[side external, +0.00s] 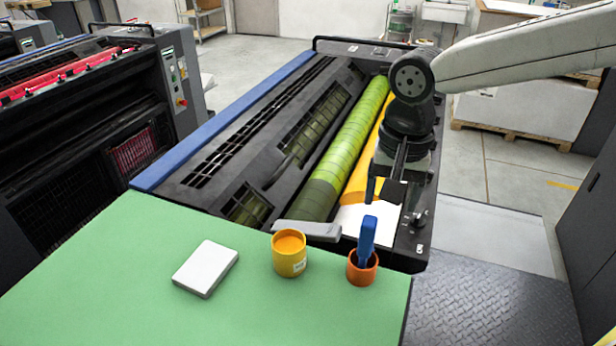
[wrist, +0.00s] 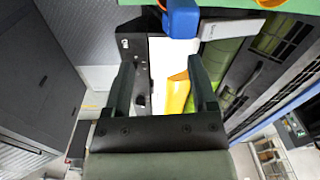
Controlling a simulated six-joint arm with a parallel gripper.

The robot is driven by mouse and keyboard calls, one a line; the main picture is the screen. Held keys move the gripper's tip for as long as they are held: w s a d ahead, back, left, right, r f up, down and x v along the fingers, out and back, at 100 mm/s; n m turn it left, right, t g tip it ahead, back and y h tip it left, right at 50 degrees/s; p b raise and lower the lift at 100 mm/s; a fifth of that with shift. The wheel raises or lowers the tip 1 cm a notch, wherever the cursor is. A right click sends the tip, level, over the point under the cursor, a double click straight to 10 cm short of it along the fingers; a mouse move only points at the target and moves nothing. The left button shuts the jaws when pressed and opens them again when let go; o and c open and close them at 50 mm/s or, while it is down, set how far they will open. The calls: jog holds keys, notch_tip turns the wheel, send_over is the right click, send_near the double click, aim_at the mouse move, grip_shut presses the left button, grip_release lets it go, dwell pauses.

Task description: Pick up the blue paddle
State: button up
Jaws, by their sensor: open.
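The blue paddle (side external: 367,236) stands upright in a small orange cup (side external: 362,274) near the right front of the green table. In the wrist view the blue paddle (wrist: 182,19) is at the top edge, beyond my fingertips, with a bit of the orange cup (wrist: 162,4) beside it. My gripper (side external: 387,193) is open and empty, pointing down above and behind the paddle in the side view. In the wrist view my gripper (wrist: 161,68) has its two fingers wide apart with nothing between them. The paddle's lower end is hidden inside the cup.
A yellow tin (side external: 289,256) stands left of the cup, and a white block (side external: 206,268) lies farther left on the green table (side external: 110,290). A grey bar (side external: 308,230) lies behind the tin. The press with green and yellow rollers (side external: 350,140) is behind, below my arm.

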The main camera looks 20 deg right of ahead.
aim_at(370, 220)
jog(key=shift+m, duration=0.8)
jog(key=a+r, duration=0.1)
jog(key=a, duration=0.1)
jog(key=s+a+r, duration=0.1)
jog(key=a+r, duration=0.1)
jog(key=shift+w+d+f, duration=0.1)
jog(key=shift+f, duration=3.9)
grip_shut()
